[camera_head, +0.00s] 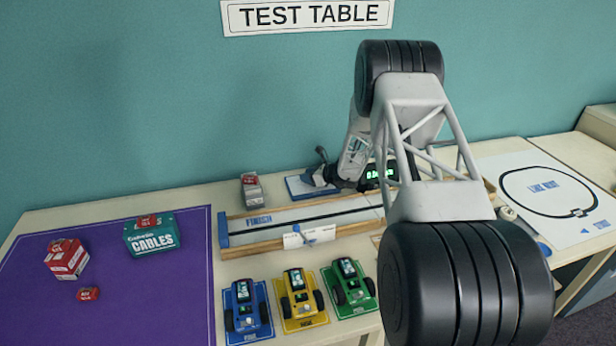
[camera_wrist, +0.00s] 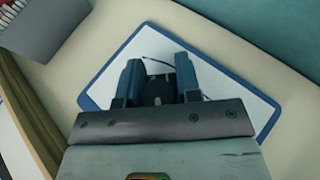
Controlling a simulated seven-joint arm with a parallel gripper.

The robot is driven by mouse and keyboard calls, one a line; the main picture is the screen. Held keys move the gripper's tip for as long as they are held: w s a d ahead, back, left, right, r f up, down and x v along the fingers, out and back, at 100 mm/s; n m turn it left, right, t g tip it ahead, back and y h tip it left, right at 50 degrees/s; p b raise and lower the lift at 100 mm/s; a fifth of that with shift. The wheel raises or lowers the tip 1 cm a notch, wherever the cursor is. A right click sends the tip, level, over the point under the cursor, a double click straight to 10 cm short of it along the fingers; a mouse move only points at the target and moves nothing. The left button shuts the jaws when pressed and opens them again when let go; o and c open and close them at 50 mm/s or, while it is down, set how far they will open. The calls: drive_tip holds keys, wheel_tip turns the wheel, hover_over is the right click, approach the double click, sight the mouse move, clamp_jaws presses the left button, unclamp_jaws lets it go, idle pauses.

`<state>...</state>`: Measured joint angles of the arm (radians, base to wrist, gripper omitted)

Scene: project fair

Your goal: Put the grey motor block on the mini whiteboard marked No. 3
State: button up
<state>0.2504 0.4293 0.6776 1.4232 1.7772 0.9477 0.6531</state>
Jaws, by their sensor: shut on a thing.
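A mini whiteboard (camera_wrist: 125,58) with a blue rim lies on the table under my gripper (camera_wrist: 158,80). Its left part (camera_head: 296,186) also shows in the head view, behind the track. No number can be read on it; only a bit of dark line shows between my fingers. My gripper (camera_head: 322,172) is shut on a small dark block (camera_wrist: 157,93), which I take to be the grey motor block. The block is mostly hidden by the fingers and palm. It is over the whiteboard; I cannot tell whether it touches it.
A grey box (camera_head: 252,192) with a red top stands left of the whiteboard. The wooden-sided track (camera_head: 265,234) lies in front. Several toy cars, including a yellow one (camera_head: 297,293), stand nearer. A purple mat (camera_head: 150,300) with boxes is at left.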

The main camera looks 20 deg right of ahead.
drive_tip(key=shift+f, duration=0.1)
drive_tip(key=o, duration=0.9)
drive_tip(key=shift+o, duration=0.2)
drive_tip(key=v, duration=1.2)
